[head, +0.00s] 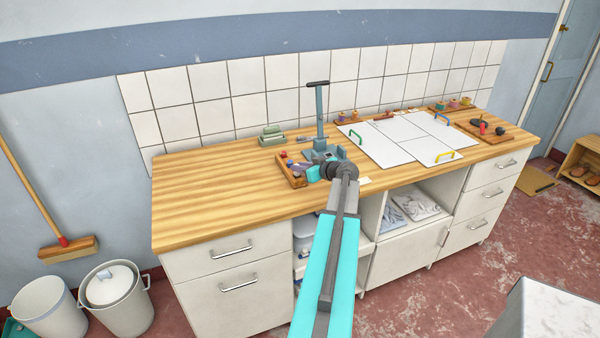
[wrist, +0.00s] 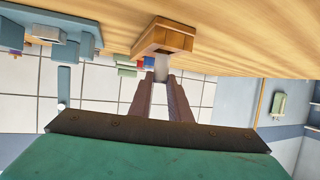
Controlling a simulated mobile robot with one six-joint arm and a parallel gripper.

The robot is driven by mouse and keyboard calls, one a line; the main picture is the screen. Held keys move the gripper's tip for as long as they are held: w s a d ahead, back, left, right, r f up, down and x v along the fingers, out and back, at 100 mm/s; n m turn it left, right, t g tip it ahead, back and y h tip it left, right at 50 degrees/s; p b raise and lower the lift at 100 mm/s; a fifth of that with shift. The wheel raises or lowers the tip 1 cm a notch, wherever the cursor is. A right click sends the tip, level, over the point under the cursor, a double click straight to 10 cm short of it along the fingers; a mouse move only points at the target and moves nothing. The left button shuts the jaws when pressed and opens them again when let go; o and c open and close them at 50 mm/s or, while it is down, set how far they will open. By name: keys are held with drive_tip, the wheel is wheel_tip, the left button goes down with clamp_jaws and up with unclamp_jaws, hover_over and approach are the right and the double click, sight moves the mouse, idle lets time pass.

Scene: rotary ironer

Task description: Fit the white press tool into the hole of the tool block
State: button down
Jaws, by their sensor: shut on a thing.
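My gripper (wrist: 160,82) is shut on a white piece, which I take to be the white press tool (wrist: 161,68). It shows as a short pale length between and beyond the fingertips. In the head view my gripper (head: 301,168) is low over the counter, pointing left at a wooden holder (head: 291,182). In the wrist view the wooden holder (wrist: 176,40) is just beyond the tool. The tool's end overlaps its edge, and I cannot tell whether they touch. Whether this holder is the tool block is unclear. No hole shows.
A grey-blue press (head: 319,105) stands just behind my gripper; its base shows in the wrist view (wrist: 70,28). Green blocks (head: 271,136) lie near the tiled wall. White boards (head: 400,138) cover the counter to the right. The counter's left part (head: 210,190) is clear.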

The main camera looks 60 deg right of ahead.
drive_tip(key=shift+f+p, duration=0.55)
drive_tip(key=shift+f, duration=0.65)
drive_tip(key=shift+f, duration=0.15)
drive_tip(key=c, duration=1.6)
unclamp_jaws()
drive_tip(key=shift+c, duration=0.2)
drive_tip(key=shift+r, duration=0.2)
drive_tip(key=shift+s+a+b, duration=0.15)
drive_tip(key=shift+s+b, duration=0.15)
drive_tip(key=shift+s, duration=0.25)
drive_tip(key=b+v, duration=0.3)
drive_tip(key=v, duration=0.8)
drive_tip(key=shift+r+b, duration=0.2)
drive_tip(key=shift+b, duration=0.1)
drive_tip(key=shift+w, duration=0.1)
